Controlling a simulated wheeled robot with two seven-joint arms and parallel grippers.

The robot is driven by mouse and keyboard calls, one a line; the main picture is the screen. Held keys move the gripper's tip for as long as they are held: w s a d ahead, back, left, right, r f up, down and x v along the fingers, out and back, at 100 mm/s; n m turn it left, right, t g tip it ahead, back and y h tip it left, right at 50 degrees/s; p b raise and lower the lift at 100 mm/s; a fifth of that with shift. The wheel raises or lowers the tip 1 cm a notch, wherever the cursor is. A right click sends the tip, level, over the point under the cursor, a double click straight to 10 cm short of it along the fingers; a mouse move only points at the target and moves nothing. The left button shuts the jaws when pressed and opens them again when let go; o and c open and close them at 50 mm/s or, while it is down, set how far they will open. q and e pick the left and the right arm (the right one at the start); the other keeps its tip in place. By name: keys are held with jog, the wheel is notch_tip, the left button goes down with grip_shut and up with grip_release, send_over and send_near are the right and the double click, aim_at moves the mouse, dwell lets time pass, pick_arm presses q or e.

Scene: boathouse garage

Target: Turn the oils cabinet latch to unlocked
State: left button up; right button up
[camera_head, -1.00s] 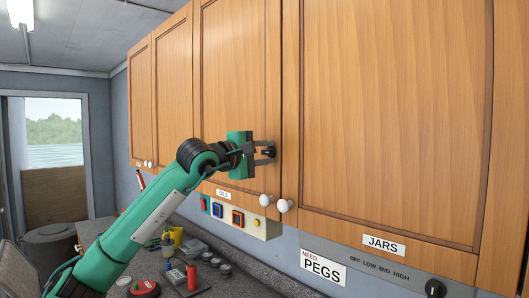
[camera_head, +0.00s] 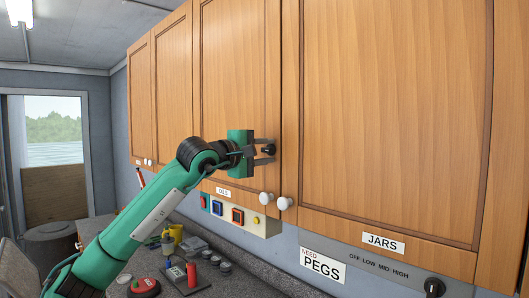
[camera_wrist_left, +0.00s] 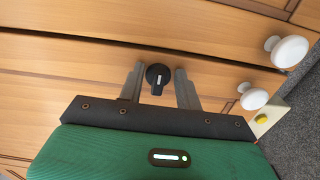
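The oils cabinet (camera_head: 238,70) is a wooden wall cabinet door with a small OILS label (camera_head: 223,192) at its lower edge. Its latch is a small black knob (camera_head: 269,150) near the door's right edge. In the left wrist view the latch (camera_wrist_left: 158,75) shows a pale mark pointing toward the gripper. My left gripper (camera_head: 268,150) is open, with one finger on each side of the latch. In the left wrist view a gap shows between the latch and each finger (camera_wrist_left: 160,84). My right gripper is not in view.
White round knobs (camera_head: 266,199) sit below the gripper. A JARS cabinet (camera_head: 390,110) is at the right, with a black dial (camera_head: 435,287) below it. A panel with coloured buttons (camera_head: 245,219) hangs under the oils door. The counter (camera_head: 250,277) holds several small items.

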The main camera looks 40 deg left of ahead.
pick_arm(q)
jog(key=shift+s, duration=0.35)
jog(key=s+a+b, duration=0.1)
jog(key=s+b, duration=0.6)
jog(key=s, duration=0.6)
jog(key=shift+a, duration=0.1)
